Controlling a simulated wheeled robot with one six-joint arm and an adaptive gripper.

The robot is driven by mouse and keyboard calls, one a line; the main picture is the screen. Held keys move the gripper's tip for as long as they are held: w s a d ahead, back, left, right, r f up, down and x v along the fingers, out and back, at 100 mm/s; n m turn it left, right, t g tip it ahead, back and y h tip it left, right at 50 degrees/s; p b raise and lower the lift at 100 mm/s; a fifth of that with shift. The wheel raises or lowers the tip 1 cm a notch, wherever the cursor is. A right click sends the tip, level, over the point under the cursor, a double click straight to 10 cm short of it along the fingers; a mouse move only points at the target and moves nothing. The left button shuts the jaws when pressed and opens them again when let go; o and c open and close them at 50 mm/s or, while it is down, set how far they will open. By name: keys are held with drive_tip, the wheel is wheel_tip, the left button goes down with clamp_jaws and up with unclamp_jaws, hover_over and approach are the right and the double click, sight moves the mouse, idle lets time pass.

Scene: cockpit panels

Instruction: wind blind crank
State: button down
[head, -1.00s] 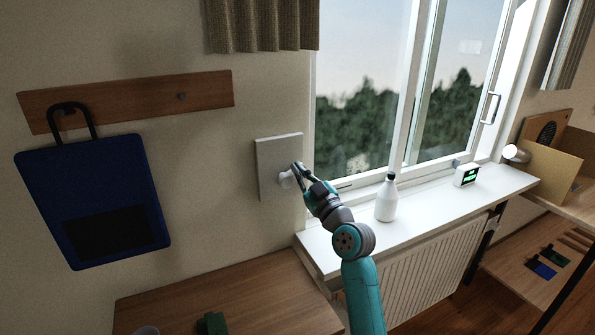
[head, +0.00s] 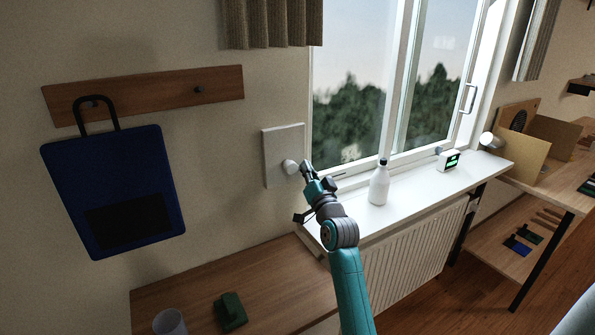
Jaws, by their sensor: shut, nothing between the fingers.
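A pale square plate (head: 270,148) is mounted on the wall left of the window. A small white round knob (head: 289,167) sticks out near its right edge; I cannot tell for sure that this is the blind crank. My gripper (head: 305,168) is at the right side of the knob, its fingers shut and empty. Fingertips and knob look very close; I cannot tell whether they touch. A pleated blind (head: 270,22) hangs at the top, beside and over the window's left edge.
A white bottle (head: 379,186) and a small device with a green display (head: 448,161) stand on the windowsill (head: 420,184). A blue bag (head: 115,190) hangs from a wooden rail at left. A cup (head: 169,322) and a green object (head: 231,311) are on the wooden desk below.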

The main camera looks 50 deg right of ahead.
drive_tip(key=shift+w+a+f+m+g+h, duration=0.15)
drive_tip(key=shift+a+f+m+g, duration=0.15)
drive_tip(key=shift+f+m, duration=0.45)
drive_tip(key=shift+w+a+f+m+g+h, duration=0.15)
drive_tip(key=shift+a+f+m+g, duration=0.15)
drive_tip(key=shift+m, duration=0.75)
drive_tip(key=shift+a+f, duration=0.1)
drive_tip(key=shift+f, duration=0.15)
drive_tip(key=s+a, duration=0.2)
drive_tip(key=s, duration=0.7)
drive_tip(key=shift+s, duration=0.2)
drive_tip(key=shift+r, duration=0.1)
